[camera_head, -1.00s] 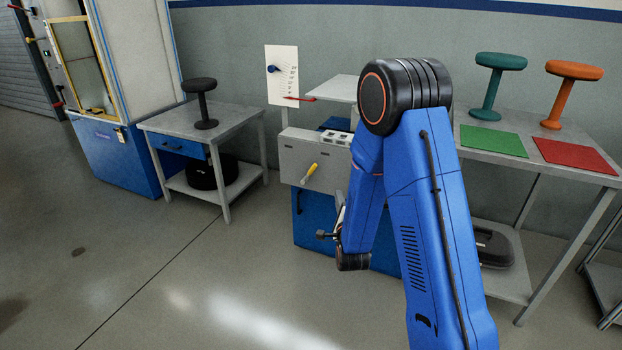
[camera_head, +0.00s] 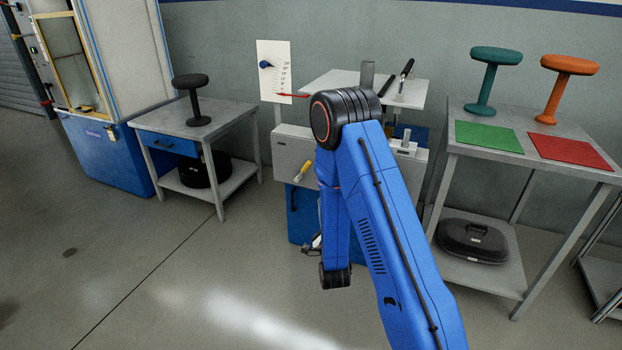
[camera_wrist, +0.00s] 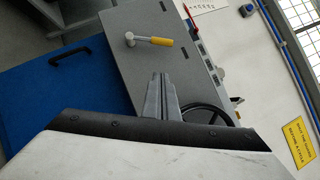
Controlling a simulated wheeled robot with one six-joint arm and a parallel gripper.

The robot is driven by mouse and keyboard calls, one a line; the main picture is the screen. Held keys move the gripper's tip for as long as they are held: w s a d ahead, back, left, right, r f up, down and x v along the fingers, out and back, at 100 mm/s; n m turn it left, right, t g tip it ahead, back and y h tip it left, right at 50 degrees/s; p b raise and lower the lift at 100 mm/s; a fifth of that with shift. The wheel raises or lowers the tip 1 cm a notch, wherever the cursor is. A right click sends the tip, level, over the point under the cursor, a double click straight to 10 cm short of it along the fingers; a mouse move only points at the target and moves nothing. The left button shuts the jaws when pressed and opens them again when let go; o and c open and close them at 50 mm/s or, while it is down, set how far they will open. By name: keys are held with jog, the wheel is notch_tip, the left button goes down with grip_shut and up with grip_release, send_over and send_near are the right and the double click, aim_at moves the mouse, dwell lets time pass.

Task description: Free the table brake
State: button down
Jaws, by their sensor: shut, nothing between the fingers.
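A short lever with a yellow grip (camera_head: 303,171) sits on the front of the grey cabinet (camera_head: 288,148). In the wrist view the lever (camera_wrist: 150,40) sticks out from its round metal pivot on the grey panel. No label marks it as the table brake. A black handwheel (camera_wrist: 205,115) shows at the panel's lower edge, partly behind my gripper. My gripper (camera_wrist: 160,76) is shut and empty, its fingers apart from the lever in the picture. In the head view, my gripper (camera_head: 311,247) is low before the blue base, mostly hidden by my arm.
A grey table (camera_head: 448,135) at right holds a teal stool (camera_head: 488,80), an orange stool (camera_head: 560,88), and green and red mats. A black case (camera_head: 472,241) lies below. A small table (camera_head: 222,117) with a black stool stands left. The floor before them is open.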

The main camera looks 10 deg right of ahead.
jog(key=shift+w, duration=0.15)
send_near(303, 170)
jog(key=w+d+r, duration=0.1)
jog(key=w+d, duration=0.3)
jog(key=w, duration=0.1)
jog(key=shift+w+a+r, duration=0.25)
jog(key=shift+a+r, duration=0.1)
jog(key=shift+r, duration=0.15)
jog(key=shift+r, duration=0.1)
